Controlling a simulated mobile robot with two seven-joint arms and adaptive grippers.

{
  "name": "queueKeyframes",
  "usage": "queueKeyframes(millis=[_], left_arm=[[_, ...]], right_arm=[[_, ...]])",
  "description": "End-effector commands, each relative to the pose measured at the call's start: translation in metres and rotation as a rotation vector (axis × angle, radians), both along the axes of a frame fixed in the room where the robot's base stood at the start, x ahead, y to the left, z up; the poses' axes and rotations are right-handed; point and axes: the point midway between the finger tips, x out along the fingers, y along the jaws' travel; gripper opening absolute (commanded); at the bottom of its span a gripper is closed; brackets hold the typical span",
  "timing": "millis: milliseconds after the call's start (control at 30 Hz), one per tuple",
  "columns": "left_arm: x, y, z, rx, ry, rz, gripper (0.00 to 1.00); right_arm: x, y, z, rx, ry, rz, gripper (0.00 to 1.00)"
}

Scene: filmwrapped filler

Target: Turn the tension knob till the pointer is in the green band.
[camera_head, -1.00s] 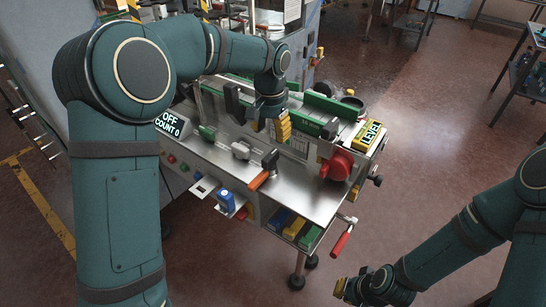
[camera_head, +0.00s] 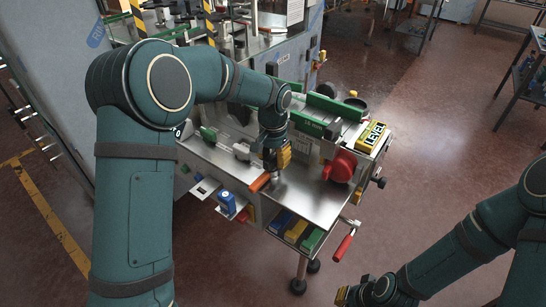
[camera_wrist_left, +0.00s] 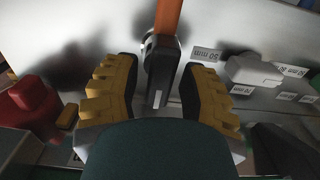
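I cannot tell which control is the tension knob, and I can make out no pointer or green band. A red round knob (camera_head: 340,166) sits on the right part of the bench machine; a red part (camera_wrist_left: 32,104) also shows at left in the left wrist view. My left gripper (camera_head: 277,162) is over the orange-handled lever (camera_head: 260,182). In the left wrist view, its yellow-padded fingers (camera_wrist_left: 155,80) are apart, either side of the lever's black body (camera_wrist_left: 161,75), with gaps showing. My right gripper (camera_head: 352,295) is low at the bottom, its opening unclear.
A grey selector (camera_wrist_left: 255,72) with millimetre labels is beside the lever. A yellow LEVEL sign (camera_head: 374,137) stands behind the red knob. A blue device (camera_head: 227,203) and a red-handled crank (camera_head: 344,244) are on the machine's front.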

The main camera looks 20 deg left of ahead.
Motion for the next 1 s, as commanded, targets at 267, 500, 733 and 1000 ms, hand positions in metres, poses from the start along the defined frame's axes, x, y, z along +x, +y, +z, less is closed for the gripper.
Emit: queueKeyframes(millis=[267, 500, 733, 1000], left_arm=[[0.0, 0.0, 0.0, 0.0, 0.0, 0.0, 0.0], [0.0, 0.0, 0.0, 0.0, 0.001, -0.015, 0.0], [-0.001, 0.0, 0.0, 0.001, 0.003, -0.106, 0.0], [-0.001, -0.001, 0.001, -0.001, 0.003, -0.327, 0.0]], right_arm=[[0.0, 0.0, 0.0, 0.0, 0.0, 0.0, 0.0], [0.0, 0.0, 0.001, 0.0, -0.001, 0.0, 0.0], [0.002, 0.0, 0.008, -0.001, -0.005, -0.004, 0.0], [0.006, -0.001, 0.021, -0.003, -0.014, -0.011, 0.0]])
